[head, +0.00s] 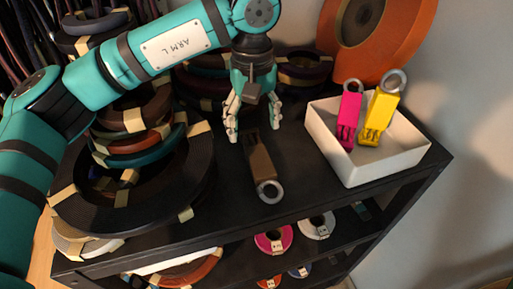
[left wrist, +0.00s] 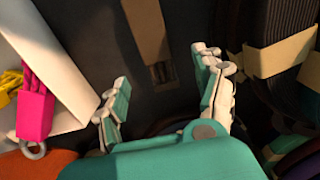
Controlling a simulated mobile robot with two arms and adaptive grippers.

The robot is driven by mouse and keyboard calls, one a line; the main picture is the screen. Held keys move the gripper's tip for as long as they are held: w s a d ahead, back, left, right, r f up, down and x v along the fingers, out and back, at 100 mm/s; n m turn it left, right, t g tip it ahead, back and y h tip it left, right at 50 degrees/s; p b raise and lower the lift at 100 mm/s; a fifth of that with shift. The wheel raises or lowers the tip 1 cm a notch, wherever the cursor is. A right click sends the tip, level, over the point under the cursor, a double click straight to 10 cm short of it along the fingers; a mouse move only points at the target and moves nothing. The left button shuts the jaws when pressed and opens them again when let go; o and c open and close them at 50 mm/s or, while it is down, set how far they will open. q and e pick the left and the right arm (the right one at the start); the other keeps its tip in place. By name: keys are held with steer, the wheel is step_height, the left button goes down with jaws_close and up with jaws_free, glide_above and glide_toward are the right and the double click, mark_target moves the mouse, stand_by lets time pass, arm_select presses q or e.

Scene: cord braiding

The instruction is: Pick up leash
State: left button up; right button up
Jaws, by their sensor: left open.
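A brown leash (head: 261,162) with a silver ring at its near end lies on the black shelf top (head: 310,192). My left gripper (head: 253,128) points down just behind the leash's far end, fingers spread and empty. In the left wrist view the leash (left wrist: 152,38) shows dimly as a brown strip, beyond and between the open fingers (left wrist: 163,72). I cannot tell whether the fingers touch the shelf. A pink leash (head: 348,118) and a yellow leash (head: 378,115), each with a ring, are in the white bin (head: 385,172). My right gripper is not in view.
Large coils (head: 190,178) of dark cord with tan ties are stacked left of the leash. A big orange spool (head: 405,32) stands behind the bin. Small pink and white rolls sit on the lower shelf (head: 345,240). The shelf top around the leash is clear.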

mark_target(254, 144)
arm_select(q)
steer(key=shift+f, duration=0.75)
steer(key=f+p, duration=0.1)
steer(key=f, duration=0.1)
steer(key=f+p, duration=0.2)
steer(key=shift+w+f, duration=0.2)
steer(key=shift+f, duration=0.2)
steer(key=shift+d+f, duration=0.1)
steer(key=shift+f, duration=0.2)
steer(key=c, duration=1.4)
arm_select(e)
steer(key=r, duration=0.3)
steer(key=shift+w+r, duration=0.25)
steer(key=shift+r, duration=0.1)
